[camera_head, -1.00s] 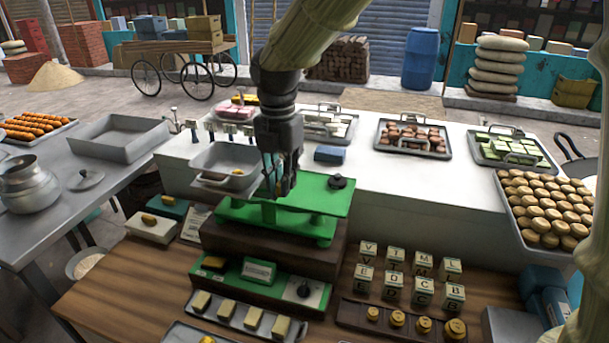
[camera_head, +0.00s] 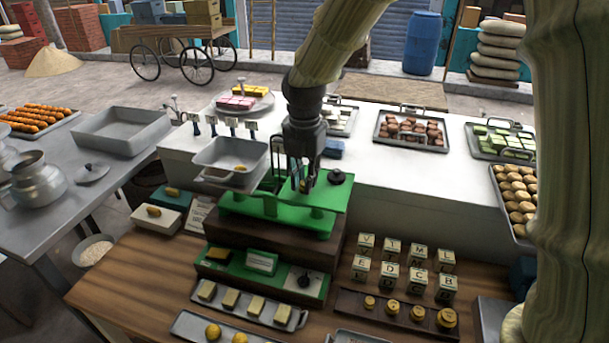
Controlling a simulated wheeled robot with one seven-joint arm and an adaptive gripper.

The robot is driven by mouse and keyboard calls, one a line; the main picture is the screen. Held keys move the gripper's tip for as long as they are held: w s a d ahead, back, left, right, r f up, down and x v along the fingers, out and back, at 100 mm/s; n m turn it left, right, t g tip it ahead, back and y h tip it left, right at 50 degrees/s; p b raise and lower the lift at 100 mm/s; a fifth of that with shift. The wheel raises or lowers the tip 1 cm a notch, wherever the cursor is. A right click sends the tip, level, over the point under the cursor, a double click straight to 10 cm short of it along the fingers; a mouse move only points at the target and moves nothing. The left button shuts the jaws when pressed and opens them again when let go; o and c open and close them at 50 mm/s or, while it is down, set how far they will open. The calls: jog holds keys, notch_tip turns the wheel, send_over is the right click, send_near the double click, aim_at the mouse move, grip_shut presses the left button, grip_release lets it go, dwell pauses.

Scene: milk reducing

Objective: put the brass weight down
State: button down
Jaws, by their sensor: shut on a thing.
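My gripper (camera_head: 303,187) points down over the right half of the green balance scale (camera_head: 318,221), left of a black knob-like weight (camera_head: 336,177) on its right plate. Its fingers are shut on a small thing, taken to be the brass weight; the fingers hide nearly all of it. I cannot tell whether it touches the plate. A steel pan (camera_head: 213,171) with a small yellow piece in it sits at the scale's left. Several other brass weights (camera_head: 447,318) stand in a row in a dark wooden rack (camera_head: 347,303) at the front right.
Several lettered cubes (camera_head: 389,271) stand behind the rack. A green box (camera_head: 233,264) and a tray of yellow blocks (camera_head: 226,312) lie before the scale. A blue block (camera_head: 333,148) sits behind my gripper. Trays of sweets (camera_head: 412,137) line the white counter (camera_head: 400,172).

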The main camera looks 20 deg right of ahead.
jog(key=shift+f, duration=0.1)
jog(key=c, duration=1.3)
grip_release()
notch_tip(320, 180, up, 12)
jog(key=b, duration=0.4)
